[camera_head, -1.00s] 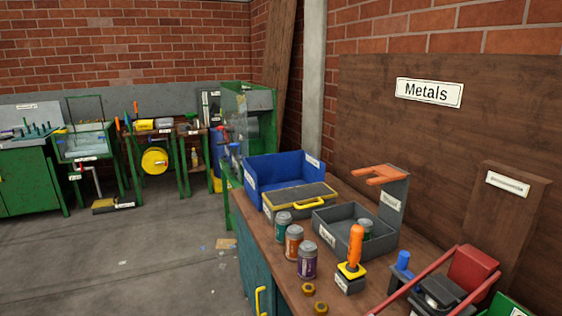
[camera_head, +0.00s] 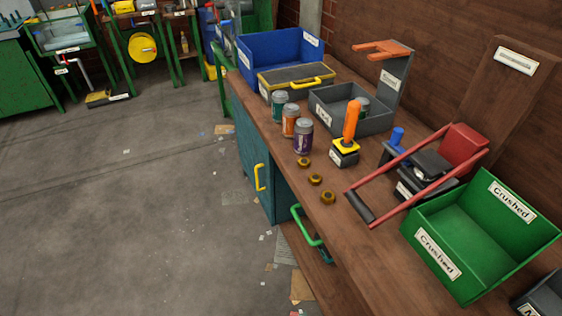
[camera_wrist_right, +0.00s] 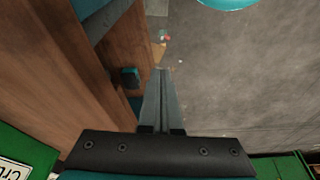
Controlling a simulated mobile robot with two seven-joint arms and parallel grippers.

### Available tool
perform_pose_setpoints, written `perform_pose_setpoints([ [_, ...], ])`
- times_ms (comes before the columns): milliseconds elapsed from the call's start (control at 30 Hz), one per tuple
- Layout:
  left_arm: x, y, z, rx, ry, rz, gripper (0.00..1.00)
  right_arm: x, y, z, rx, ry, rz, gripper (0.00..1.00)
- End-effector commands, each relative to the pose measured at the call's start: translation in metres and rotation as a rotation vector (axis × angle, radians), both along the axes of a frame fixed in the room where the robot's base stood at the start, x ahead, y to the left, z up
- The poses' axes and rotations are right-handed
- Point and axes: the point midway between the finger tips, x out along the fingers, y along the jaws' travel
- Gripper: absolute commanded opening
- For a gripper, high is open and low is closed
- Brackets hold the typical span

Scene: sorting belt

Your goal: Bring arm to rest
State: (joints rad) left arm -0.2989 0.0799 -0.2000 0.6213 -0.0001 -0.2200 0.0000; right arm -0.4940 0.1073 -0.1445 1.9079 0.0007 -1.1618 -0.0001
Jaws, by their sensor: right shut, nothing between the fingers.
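My right gripper (camera_wrist_right: 160,75) shows in the right wrist view. Its two grey fingers are pressed together with nothing between them. They point away from the dark mount over the grey floor, with the brown wooden workbench to their left. In the head view neither gripper nor arm shows. My left gripper is out of sight.
The workbench (camera_head: 364,257) carries a green "Crushed" bin (camera_head: 421,263), a red-handled crusher (camera_head: 465,150), an orange-handled joystick (camera_head: 351,122), several cans, brass nuts (camera_head: 315,180), a grey tray (camera_head: 345,120) and a blue bin (camera_head: 275,54). The floor (camera_head: 130,200) to its left is mostly clear.

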Motion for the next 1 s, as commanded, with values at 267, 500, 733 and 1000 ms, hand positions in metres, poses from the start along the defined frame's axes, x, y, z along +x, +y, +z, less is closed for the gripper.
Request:
perform_pose_setpoints([
  [267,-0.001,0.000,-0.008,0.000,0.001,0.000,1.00,-0.034,-0.004,-0.103,-0.006,0.054,0.010,0.00],
  [500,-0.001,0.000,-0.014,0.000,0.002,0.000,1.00,-0.084,-0.012,-0.172,-0.012,0.095,0.019,0.00],
  [733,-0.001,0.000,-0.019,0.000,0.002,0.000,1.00,-0.140,-0.022,-0.218,-0.018,0.131,0.027,0.00],
  [1000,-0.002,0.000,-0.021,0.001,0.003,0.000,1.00,-0.177,-0.030,-0.235,-0.020,0.149,0.033,0.00],
])
